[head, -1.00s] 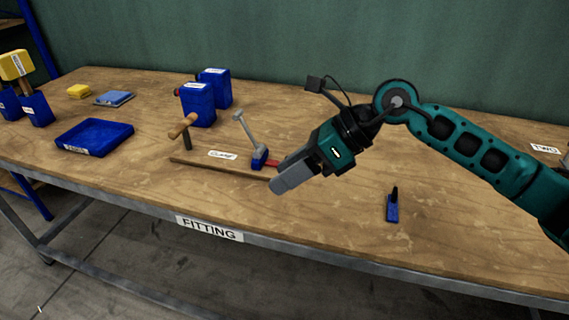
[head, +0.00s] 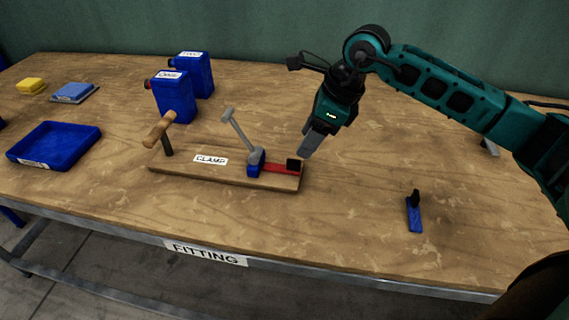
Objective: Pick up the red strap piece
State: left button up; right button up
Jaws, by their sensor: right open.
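The red strap piece (head: 281,168) lies on the right part of the wooden clamp board (head: 215,178), beside the blue clamp block (head: 256,162) with a grey lever. My right gripper (head: 308,150) is open and empty, pointing down just behind and to the right of the black block, apart from the strap as far as I can see. My left gripper is not in view.
A blue tray (head: 88,143) lies at the left. Blue containers (head: 173,97) stand behind the board. A small blue piece with a black knob (head: 414,213) stands at the right. The table between board and that piece is clear.

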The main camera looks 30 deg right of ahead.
aim_at(292, 160)
jog(key=x, duration=0.8)
jog(key=shift+w+a+f, duration=0.1)
jog(key=shift+w+f, duration=0.05)
jog(key=shift+w, duration=0.1)
grip_shut()
